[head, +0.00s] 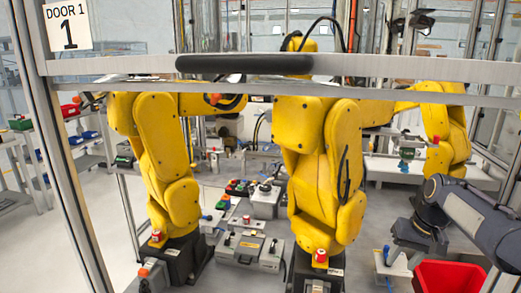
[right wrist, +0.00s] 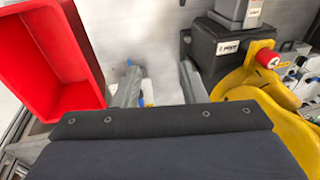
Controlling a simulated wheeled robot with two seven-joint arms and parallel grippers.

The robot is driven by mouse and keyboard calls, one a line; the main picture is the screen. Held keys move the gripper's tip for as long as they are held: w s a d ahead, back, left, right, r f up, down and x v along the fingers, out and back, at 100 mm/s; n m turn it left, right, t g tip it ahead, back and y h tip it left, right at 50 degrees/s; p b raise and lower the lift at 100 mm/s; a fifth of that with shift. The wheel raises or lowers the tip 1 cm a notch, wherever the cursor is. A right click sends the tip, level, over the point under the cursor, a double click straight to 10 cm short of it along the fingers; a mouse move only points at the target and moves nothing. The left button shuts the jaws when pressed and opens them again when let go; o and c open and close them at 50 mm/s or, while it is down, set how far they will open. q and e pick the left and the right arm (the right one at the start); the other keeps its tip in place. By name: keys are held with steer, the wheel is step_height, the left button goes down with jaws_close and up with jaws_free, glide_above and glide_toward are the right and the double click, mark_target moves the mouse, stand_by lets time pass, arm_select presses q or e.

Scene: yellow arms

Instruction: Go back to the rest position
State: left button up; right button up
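My right gripper (head: 394,266) is at the lower right of the head view, left of the red bin and beside a yellow robot arm's base. A small blue part shows by the left finger. My left gripper and left arm are not in view.
A red bin (head: 447,263) is close to my right gripper; the right wrist view shows it at upper left (right wrist: 52,60). Yellow robot arms (head: 325,150) stand ahead behind a grey metal rail (head: 400,66). A door frame with a "DOOR 1" sign (head: 68,25) is at left.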

steer(key=s+a+f+t, duration=0.1)
steer(key=s+a, duration=0.3)
steer(key=s, duration=0.5)
steer(key=s+a+f+t+y, duration=0.1)
steer(key=s+a, duration=0.4)
steer(key=s, duration=0.5)
steer(key=s+a+f+n+t+y, duration=0.1)
steer(key=s+a+t, duration=0.1)
steer(key=s+a, duration=0.3)
steer(key=s, duration=0.4)
steer(key=shift+s+f, duration=0.25)
steer(key=shift+f, duration=0.15)
steer(key=shift+a, duration=0.1)
